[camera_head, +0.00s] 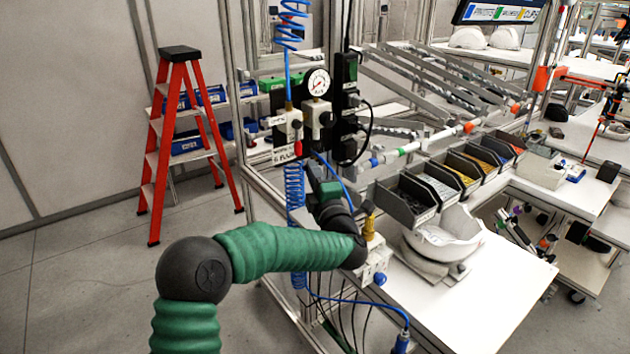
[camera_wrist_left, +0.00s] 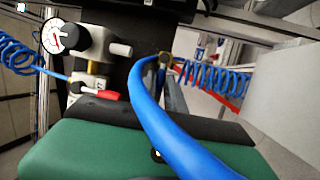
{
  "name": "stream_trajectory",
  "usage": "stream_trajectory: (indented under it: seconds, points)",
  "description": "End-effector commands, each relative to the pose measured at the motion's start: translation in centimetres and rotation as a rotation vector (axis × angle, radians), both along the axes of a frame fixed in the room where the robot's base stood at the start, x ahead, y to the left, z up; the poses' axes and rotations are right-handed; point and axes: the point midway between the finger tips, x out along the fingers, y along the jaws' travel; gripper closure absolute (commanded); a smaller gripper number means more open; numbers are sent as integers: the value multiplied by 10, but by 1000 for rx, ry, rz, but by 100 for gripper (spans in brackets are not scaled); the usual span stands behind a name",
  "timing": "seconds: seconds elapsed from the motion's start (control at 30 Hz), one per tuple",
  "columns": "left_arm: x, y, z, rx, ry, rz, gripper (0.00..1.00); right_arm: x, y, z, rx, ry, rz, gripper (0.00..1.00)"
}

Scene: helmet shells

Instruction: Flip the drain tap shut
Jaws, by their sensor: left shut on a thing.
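The drain tap's red lever (camera_head: 297,147) hangs below the air unit with its round pressure gauge (camera_head: 317,82) on the frame post. In the left wrist view the red lever (camera_wrist_left: 100,93) lies left of centre, just beyond the gripper body's dark edge, under the gauge (camera_wrist_left: 60,37). My left gripper (camera_head: 318,167) reaches up just right of and below the lever. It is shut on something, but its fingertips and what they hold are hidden. A blue hose (camera_wrist_left: 172,125) crosses close in front of the wrist camera. My right gripper is out of view.
Coiled blue hose (camera_head: 294,185) hangs beside the post, with black cables right of it. A white bench (camera_head: 465,315) holds a helmet shell (camera_head: 447,237) and dark parts bins (camera_head: 404,203). A red stepladder (camera_head: 185,140) stands at left. Open floor lies in front of the ladder.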

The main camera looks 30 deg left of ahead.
Motion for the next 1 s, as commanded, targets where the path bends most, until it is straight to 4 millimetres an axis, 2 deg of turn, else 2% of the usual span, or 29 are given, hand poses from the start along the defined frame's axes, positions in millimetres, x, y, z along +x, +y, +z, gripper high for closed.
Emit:
stream_trajectory:
  seconds: [0.37,0.4,0.43,0.7,0.87,1.0]
  points:
    - [-1,3,-4,-7,2,7,100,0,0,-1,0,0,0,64]
    - [-1,3,-4,-7,2,7,81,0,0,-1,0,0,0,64]
    - [-1,3,-4,-6,2,7,77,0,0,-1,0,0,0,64]
    - [-1,0,-3,-5,1,3,77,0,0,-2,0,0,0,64]
    - [-14,-17,-9,-3,0,0,77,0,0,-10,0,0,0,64]
    - [-39,-46,-18,0,0,-2,77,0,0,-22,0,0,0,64]
